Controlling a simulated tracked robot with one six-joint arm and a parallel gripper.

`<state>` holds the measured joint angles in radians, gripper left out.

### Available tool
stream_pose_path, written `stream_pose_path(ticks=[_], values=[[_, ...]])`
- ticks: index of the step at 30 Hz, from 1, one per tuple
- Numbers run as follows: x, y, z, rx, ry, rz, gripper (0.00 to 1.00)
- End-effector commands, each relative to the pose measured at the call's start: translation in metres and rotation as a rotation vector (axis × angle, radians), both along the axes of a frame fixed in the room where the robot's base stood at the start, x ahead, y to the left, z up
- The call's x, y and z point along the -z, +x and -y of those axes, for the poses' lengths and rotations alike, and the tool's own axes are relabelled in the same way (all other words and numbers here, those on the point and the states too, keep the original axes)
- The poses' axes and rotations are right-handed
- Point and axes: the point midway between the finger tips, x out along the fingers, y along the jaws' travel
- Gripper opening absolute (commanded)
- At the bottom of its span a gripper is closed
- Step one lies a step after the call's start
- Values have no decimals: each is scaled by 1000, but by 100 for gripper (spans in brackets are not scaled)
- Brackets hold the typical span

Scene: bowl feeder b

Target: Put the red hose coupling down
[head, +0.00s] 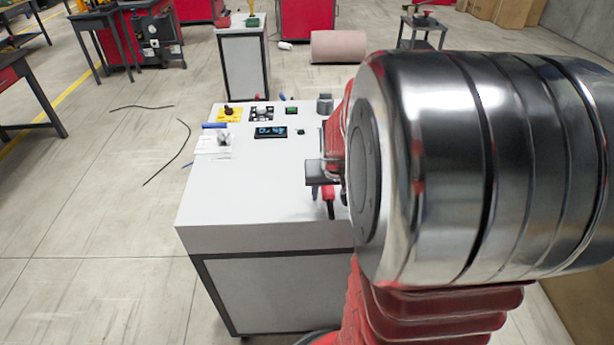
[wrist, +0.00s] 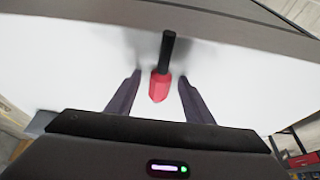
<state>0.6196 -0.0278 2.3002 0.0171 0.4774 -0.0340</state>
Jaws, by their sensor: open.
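The red hose coupling (wrist: 159,87) shows in the wrist view with its red end toward my gripper and a black stem (wrist: 168,48) pointing away. It lies between the two fingers of my gripper (wrist: 159,80), with a gap on each side. The fingers are open and do not touch it. In the head view the coupling (head: 329,206) is a small red and black shape below my gripper (head: 325,185), at the right part of the white cabinet top (head: 255,200). My arm hides part of this area.
At the back of the cabinet top are a display (head: 270,132), a yellow block (head: 229,114), a grey knob (head: 324,103) and a white item (head: 222,139). The front left of the top is clear. Black cables (head: 183,150) lie on the floor to the left.

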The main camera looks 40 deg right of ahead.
Motion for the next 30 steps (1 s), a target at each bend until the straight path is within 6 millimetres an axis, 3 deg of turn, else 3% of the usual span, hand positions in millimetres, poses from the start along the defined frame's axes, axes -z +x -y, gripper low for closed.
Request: stream_pose_path(ticks=[16,30], values=[[0,0,1,1,0,1,47],[0,0,1,1,-1,1,15]])
